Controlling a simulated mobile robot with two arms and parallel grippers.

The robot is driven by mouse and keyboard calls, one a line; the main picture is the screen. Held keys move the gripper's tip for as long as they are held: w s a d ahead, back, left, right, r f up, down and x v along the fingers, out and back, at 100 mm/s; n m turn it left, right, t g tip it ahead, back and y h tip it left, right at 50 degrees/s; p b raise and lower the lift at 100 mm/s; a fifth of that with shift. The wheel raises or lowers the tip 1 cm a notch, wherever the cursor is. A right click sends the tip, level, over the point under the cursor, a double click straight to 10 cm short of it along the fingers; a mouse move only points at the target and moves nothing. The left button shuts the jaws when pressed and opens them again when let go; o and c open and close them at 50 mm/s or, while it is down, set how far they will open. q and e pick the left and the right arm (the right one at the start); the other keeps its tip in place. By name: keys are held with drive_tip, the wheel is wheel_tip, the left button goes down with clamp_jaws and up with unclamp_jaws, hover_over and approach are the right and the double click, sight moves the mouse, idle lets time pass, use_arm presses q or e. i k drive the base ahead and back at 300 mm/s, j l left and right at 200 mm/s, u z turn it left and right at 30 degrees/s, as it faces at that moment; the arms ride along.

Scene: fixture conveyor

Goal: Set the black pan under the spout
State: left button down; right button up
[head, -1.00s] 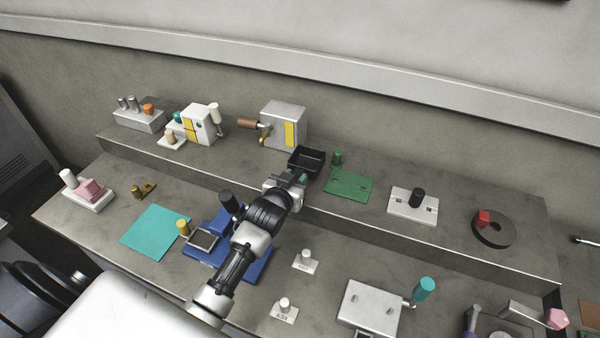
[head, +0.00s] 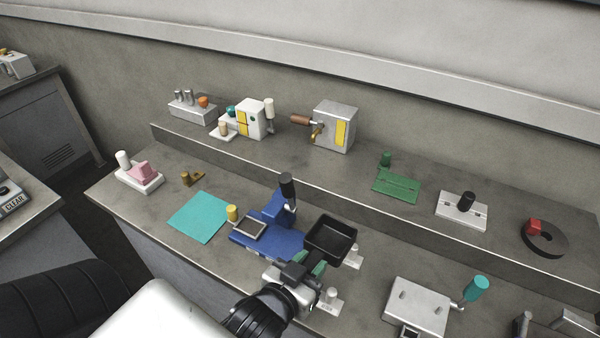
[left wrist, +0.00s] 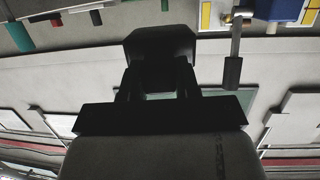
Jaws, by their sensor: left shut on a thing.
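The black pan (head: 330,243) is a square, open, empty tray. My left gripper (head: 308,268) is shut on its near side and holds it over the front worktop, right of the blue fixture. The pan also shows dark in the left wrist view (left wrist: 160,46), between the fingers. The brass spout (head: 317,132) sticks out of the front left of a grey box (head: 336,124) with a yellow stripe on the raised back shelf. The pan is well in front of and below the spout. My right gripper is not in view.
A blue fixture (head: 265,240) with a black-knobbed lever (head: 287,187) stands left of the pan. A small white peg block (head: 354,257) is close on its right. A green plate (head: 397,186) lies on the shelf. The shelf edge (head: 340,200) is a step. Shelf space before the spout is clear.

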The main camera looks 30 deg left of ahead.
sight(300, 165)
drive_tip(key=k+j+z, duration=0.15)
drive_tip(key=j, duration=0.25)
drive_tip(key=k+j+z, duration=0.15)
drive_tip(key=j, duration=0.25)
drive_tip(key=k+j+z, duration=0.1)
drive_tip(key=j, duration=0.25)
drive_tip(key=k+j+z, duration=0.15)
drive_tip(key=k+j, duration=0.15)
drive_tip(key=i+j+z, duration=0.2)
drive_tip(key=j, duration=0.6)
drive_tip(key=j+z, duration=0.2)
drive_tip(key=j, duration=0.55)
